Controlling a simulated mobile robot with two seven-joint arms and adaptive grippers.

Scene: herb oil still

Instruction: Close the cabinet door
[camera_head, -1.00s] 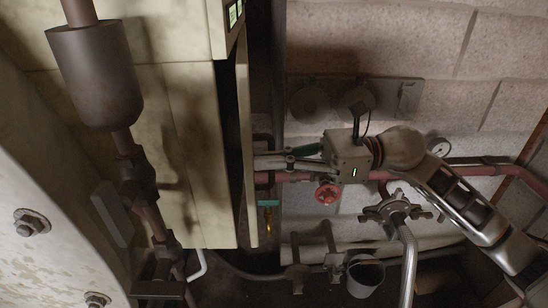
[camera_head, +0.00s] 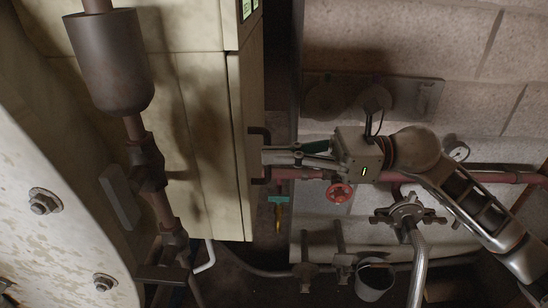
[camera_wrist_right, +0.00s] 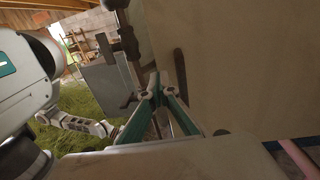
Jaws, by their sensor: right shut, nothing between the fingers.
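The cream cabinet (camera_head: 205,130) stands left of centre in the head view. Its door (camera_head: 246,130) shows nearly edge-on at the cabinet's right side, with only a thin dark line between door and body. I cannot tell whether it is fully latched. A dark handle (camera_head: 258,143) sticks out from the door. My right gripper (camera_head: 266,157) is shut and empty, its tips at the door face beside the handle; contact is likely but not clear. My left gripper is not seen.
A rusty pipe with a cylinder (camera_head: 112,60) runs in front of the cabinet. Right of it are a block wall (camera_head: 400,60), a red valve wheel (camera_head: 339,193), a grey valve handle (camera_head: 408,213) and a metal cup (camera_head: 374,278).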

